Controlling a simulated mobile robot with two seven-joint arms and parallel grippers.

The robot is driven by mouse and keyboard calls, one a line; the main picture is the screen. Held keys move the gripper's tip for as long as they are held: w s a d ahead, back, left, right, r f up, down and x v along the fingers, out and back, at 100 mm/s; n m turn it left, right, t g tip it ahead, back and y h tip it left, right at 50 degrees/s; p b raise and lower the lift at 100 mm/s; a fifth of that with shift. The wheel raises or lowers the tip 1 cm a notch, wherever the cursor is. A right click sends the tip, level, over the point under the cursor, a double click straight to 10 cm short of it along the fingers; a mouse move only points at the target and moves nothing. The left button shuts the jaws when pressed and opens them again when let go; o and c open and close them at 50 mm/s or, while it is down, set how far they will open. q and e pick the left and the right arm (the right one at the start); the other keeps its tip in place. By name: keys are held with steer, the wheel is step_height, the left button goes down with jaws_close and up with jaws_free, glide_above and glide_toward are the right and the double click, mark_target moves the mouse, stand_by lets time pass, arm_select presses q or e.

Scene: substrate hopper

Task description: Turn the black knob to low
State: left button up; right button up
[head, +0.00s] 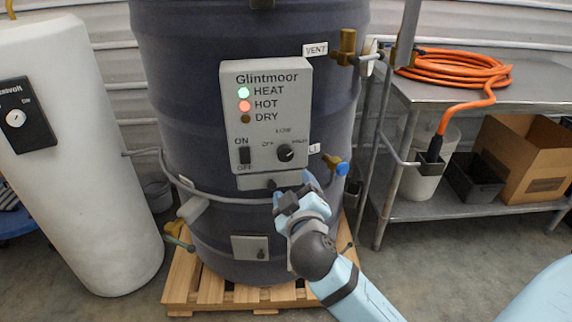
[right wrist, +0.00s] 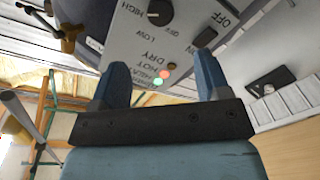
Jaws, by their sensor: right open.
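The black knob (head: 285,152) is on the lower right of the grey Glintmoor control panel (head: 290,90), on the dark drum. LOW is printed above it and HIGH to its right. Its pale mark appears to point toward HIGH. My right gripper (head: 292,190) is just below the panel, apart from the knob. In the right wrist view, the knob (right wrist: 160,12) shows at the top, beyond the open, empty fingers (right wrist: 160,66). My left gripper is not in view.
A black ON/OFF switch (head: 245,155) is left of the knob. The HEAT light (head: 243,92) glows green and the HOT light (head: 244,106) red; DRY is dim. A blue-handled valve (head: 341,168) juts out right of the panel. A hose lies around the drum below the panel.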

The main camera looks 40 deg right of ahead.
mark_target(285, 155)
steer(key=b+x, duration=0.1)
steer(key=x, duration=1)
steer(key=shift+w+d, duration=0.2)
steer(key=shift+w, duration=0.35)
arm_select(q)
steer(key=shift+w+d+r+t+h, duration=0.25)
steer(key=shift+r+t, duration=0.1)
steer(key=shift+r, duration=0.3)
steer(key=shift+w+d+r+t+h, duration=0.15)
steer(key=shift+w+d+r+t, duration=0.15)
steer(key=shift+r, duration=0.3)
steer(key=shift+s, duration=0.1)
arm_select(e)
steer(key=c, duration=0.9)
